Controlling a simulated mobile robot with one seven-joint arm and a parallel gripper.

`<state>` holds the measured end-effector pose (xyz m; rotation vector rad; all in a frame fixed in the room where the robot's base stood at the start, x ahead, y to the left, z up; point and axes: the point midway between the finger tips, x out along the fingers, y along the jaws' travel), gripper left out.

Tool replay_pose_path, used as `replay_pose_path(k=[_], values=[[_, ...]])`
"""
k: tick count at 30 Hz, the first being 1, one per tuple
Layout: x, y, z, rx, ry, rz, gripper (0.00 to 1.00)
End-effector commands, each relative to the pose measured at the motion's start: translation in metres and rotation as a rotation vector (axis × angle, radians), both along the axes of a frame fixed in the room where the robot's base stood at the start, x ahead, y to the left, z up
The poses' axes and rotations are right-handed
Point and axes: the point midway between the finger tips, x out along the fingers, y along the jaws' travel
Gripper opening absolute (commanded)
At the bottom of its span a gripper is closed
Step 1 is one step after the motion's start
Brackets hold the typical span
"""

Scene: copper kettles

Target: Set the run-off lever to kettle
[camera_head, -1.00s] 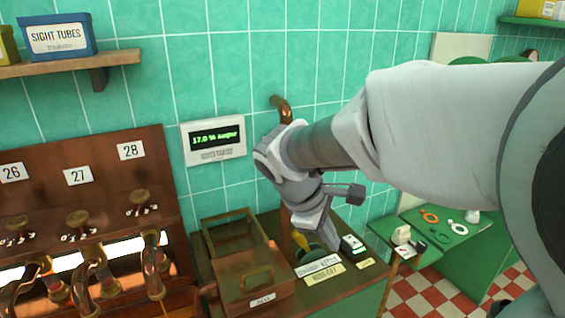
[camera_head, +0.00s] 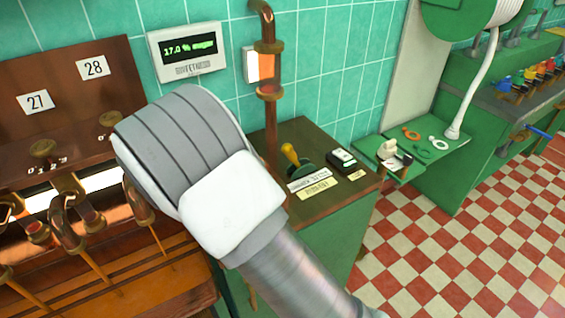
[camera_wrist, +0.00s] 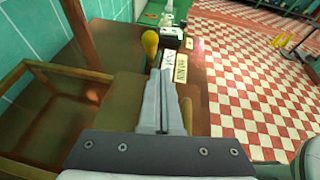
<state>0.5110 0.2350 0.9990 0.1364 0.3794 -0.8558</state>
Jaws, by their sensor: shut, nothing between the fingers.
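The run-off lever (camera_head: 291,156) has a yellow knob on a dark green base and stands on the brown counter top beside the copper pipe. In the head view its handle leans to the upper left. Two label plaques (camera_head: 312,184) lie in front of it; I cannot read the lettering surely. In the wrist view the yellow knob (camera_wrist: 150,42) is just beyond and slightly left of my fingertips. My gripper (camera_wrist: 163,74) is shut and empty, above the counter. Whether it touches the lever I cannot tell. My arm hides it in the head view.
A copper pipe with a glowing sight glass (camera_head: 268,72) rises behind the lever. A small black-and-white device (camera_head: 342,159) sits to its right. A wall display (camera_head: 188,50) reads 17.0 %. A wooden frame (camera_wrist: 50,70) is left of my gripper. Checkered floor (camera_head: 440,230) is open at right.

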Motion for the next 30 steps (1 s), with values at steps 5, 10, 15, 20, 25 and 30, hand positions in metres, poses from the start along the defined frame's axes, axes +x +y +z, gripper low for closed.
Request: replay_pose_path(k=[5,10,15,20,25,30], values=[[0.001,0.017,-0.013,-0.066,0.004,0.056,0.0],[0.002,0.02,-0.014,-0.076,0.004,0.066,0.0],[0.002,0.019,-0.013,-0.074,0.005,0.064,0.0],[0.005,0.015,-0.015,-0.074,0.005,0.062,0.0],[0.02,-0.002,-0.023,-0.074,0.005,0.061,0.0],[0.041,-0.025,-0.035,-0.075,0.005,0.061,0.0]])
